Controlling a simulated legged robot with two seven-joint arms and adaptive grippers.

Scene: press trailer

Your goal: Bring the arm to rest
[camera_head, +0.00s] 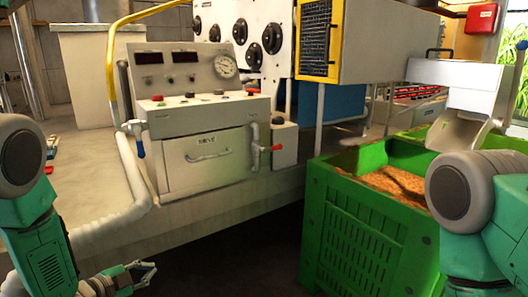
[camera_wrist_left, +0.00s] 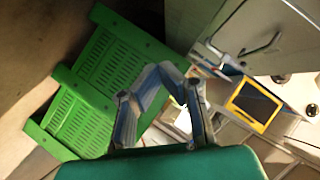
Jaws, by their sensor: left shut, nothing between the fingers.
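My left gripper (camera_head: 150,268) is low at the left of the head view, in front of the press trailer (camera_head: 225,220) and below its deck edge. It is shut and empty, and touches nothing that I can see. In the left wrist view its linked fingers (camera_wrist_left: 165,75) stand out past the green wrist shell. My left arm comes in along the left edge of the head view. My right arm shows at the right edge, in front of the green crate, and its gripper is out of view.
A control console (camera_head: 200,110) with a gauge, knobs and a drawer stands on the trailer. A green crate (camera_head: 365,235) with brown material stands at right, under a metal chute (camera_head: 455,95). A white hose (camera_head: 115,228) runs along the left. The dark floor between trailer and crate looks clear.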

